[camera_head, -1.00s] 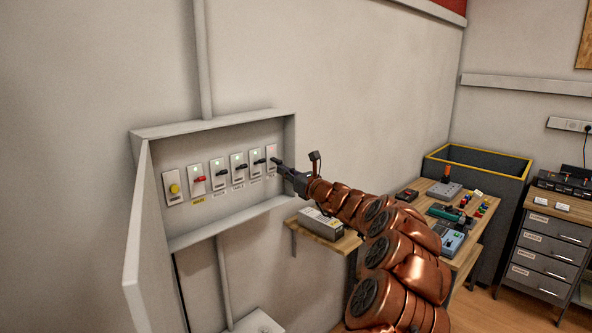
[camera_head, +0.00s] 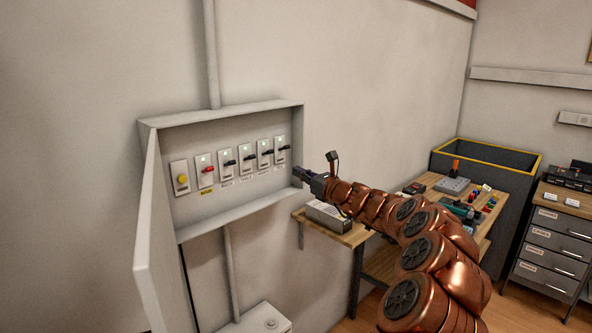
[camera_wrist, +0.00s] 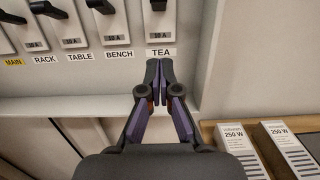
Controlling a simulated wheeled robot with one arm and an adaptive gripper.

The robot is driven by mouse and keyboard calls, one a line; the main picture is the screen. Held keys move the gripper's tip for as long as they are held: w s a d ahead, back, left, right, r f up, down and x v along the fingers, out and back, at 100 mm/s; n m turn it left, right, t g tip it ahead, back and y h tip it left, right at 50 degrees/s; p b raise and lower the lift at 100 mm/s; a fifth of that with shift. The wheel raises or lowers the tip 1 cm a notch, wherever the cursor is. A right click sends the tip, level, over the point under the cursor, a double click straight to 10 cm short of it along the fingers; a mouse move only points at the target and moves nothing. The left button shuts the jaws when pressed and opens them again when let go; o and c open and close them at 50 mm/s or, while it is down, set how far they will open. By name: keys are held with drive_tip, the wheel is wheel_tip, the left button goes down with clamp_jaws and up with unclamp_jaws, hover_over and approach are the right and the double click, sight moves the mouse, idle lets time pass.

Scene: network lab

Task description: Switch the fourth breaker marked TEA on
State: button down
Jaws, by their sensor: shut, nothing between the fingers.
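The TEA breaker (camera_head: 281,150) is the rightmost in the open wall panel, a white plate with a dark lever. In the wrist view the TEA breaker (camera_wrist: 160,28) shows at the top, its lever cut by the frame edge and at a height like its neighbours' levers. Its TEA label (camera_wrist: 160,52) is readable. My gripper (camera_head: 297,172) is shut and empty at the panel's right edge, apart from the lever. In the wrist view the fingertips (camera_wrist: 158,68) are together just below the label. I cannot clearly tell the TEA lamp's state.
BENCH (camera_wrist: 110,25), TABLE (camera_wrist: 65,28) and RACK (camera_wrist: 27,36) breakers stand to the left. A red MAIN lever (camera_head: 208,170) and a yellow button (camera_head: 182,179) are further left. The panel door (camera_head: 158,235) stands open. A wooden shelf (camera_head: 355,237) holds boxes at right.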

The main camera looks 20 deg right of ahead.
drive_tip(key=s+d+r+b, duration=0.2)
drive_tip(key=s+d+r, duration=0.1)
drive_tip(key=s, duration=0.5)
drive_tip(key=shift+d+r, duration=0.15)
drive_tip(key=shift+r, duration=0.4)
